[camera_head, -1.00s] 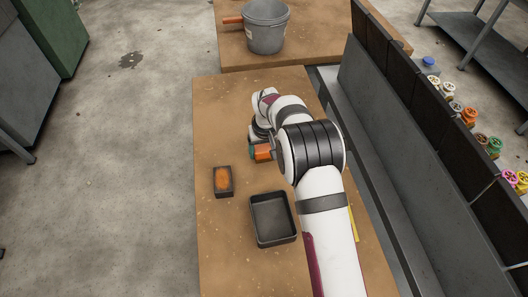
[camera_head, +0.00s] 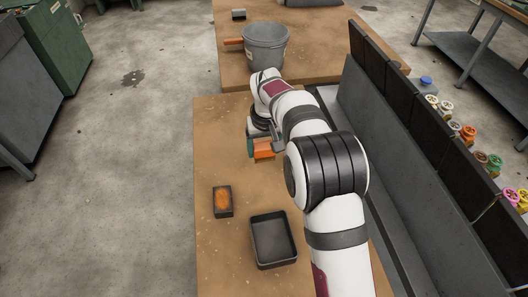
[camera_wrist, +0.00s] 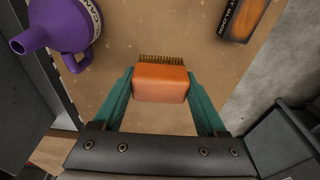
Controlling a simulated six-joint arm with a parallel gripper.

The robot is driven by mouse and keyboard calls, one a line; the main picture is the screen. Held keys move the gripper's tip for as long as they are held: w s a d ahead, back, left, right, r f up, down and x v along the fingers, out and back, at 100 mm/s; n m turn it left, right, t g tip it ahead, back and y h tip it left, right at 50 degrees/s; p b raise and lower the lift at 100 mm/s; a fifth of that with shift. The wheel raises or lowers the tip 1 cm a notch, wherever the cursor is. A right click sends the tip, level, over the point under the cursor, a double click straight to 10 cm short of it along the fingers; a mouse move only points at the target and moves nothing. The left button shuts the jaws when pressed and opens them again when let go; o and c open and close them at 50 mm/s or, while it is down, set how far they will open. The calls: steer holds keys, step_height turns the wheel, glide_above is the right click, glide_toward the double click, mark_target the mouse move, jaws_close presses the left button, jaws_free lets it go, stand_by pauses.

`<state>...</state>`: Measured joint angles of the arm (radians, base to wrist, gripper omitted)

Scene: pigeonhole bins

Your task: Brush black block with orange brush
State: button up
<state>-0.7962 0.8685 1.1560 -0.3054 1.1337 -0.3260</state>
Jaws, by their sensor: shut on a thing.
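My gripper (camera_head: 262,149) is shut on an orange brush (camera_wrist: 160,82), held between its teal fingers with brown bristles on the side away from the palm. The brush (camera_head: 264,150) is above the near table, left of my arm in the head view. A small black block (camera_head: 222,201) with an orange patch on top lies near the table's left edge, apart from the brush. In the wrist view its dark side with white lettering and orange top (camera_wrist: 247,17) are cut off at the upper right.
A black open tray (camera_head: 273,240) sits right of the block. A purple can (camera_wrist: 62,24) stands at the upper left of the wrist view. A grey bucket (camera_head: 265,47) and a small dark block (camera_head: 238,14) are on the far table. Grey bins (camera_head: 400,130) line the right.

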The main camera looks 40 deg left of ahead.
steer(key=o, duration=0.8)
steer(key=shift+c, duration=0.2)
steer(key=c, duration=0.6)
steer(key=shift+o, duration=0.2)
steer(key=s+a+r+n+g, duration=0.1)
steer(key=s+a+n, duration=0.6)
steer(key=s+n, duration=0.3)
steer(key=shift+m, duration=0.5)
steer(key=shift+s+f, duration=0.2)
steer(key=shift+f, duration=0.65)
steer(key=shift+s+f, duration=0.15)
steer(key=shift+f, duration=0.7)
steer(key=shift+s+f, duration=0.2)
steer(key=shift+f, duration=0.65)
steer(key=shift+s+d+f, duration=0.25)
steer(key=shift+f, duration=0.4)
steer(key=shift+s+d+f, duration=0.2)
steer(key=shift+f, duration=0.4)
steer(key=shift+c, duration=0.6)
steer(key=shift+s+d, duration=2.1)
steer(key=shift+s, duration=0.15)
steer(key=shift+w+a, duration=2.55)
steer(key=shift+w, duration=0.2)
step_height(320, 180, up, 8)
steer(key=shift+d+r, duration=0.1)
